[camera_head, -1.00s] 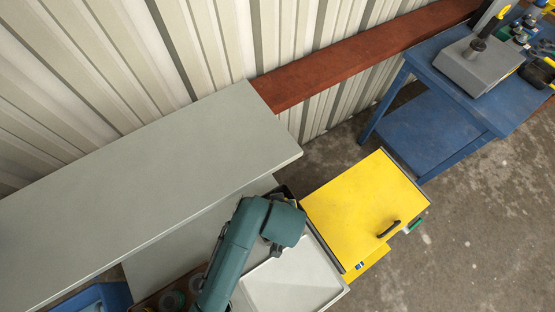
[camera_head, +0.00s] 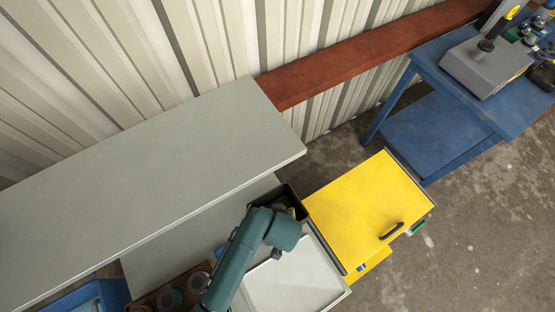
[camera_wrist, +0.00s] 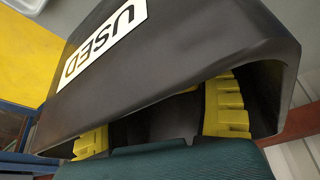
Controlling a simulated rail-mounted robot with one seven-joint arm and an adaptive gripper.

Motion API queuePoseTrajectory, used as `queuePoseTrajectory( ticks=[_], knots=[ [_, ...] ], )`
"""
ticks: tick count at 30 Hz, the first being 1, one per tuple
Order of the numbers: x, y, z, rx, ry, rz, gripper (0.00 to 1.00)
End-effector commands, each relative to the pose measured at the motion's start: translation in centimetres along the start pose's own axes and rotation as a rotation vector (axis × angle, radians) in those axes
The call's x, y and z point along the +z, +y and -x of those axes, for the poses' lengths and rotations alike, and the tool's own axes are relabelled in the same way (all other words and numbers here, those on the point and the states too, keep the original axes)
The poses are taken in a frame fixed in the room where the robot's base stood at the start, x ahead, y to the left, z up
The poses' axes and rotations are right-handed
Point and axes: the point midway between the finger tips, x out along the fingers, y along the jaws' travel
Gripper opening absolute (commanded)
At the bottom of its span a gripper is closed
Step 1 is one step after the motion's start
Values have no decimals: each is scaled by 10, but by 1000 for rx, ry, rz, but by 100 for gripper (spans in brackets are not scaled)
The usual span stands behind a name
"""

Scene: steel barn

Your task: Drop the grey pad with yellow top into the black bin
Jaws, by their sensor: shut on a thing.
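The black bin (camera_head: 288,190) stands at the back of the worktop, beside the yellow cabinet, partly hidden by my arm. In the wrist view the bin (camera_wrist: 185,60) fills the middle, with a white "USED" label on its outer wall. My gripper (camera_wrist: 160,126) has its yellow-tipped fingers at the bin's opening, partly behind the near wall. It is shut on a dark grey piece (camera_wrist: 150,130) between the fingers, which seems to be the grey pad. Its yellow top cannot be told apart from the yellow fingertips.
A white tray (camera_head: 300,290) lies right of my arm. The yellow cabinet (camera_head: 365,205) stands right of the bin. A grey shelf (camera_head: 150,180) overhangs at the back left. A blue container (camera_head: 95,297) and a brown box (camera_head: 150,300) with round items are at the lower left.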

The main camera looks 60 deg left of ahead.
Motion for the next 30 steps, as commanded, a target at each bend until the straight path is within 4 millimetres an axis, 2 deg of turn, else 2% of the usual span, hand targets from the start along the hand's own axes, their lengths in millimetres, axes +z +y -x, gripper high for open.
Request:
queuePoseTrajectory(
  ticks=[9,10,12,22,30],
  knots=[
    [3,0,-7,0,0,0,35],
    [3,0,-7,-1,-1,0,75],
    [3,0,-7,-1,-1,0,86],
    [1,0,-2,0,0,0,86],
    [-3,0,44,1,2,-1,86]
  ],
)
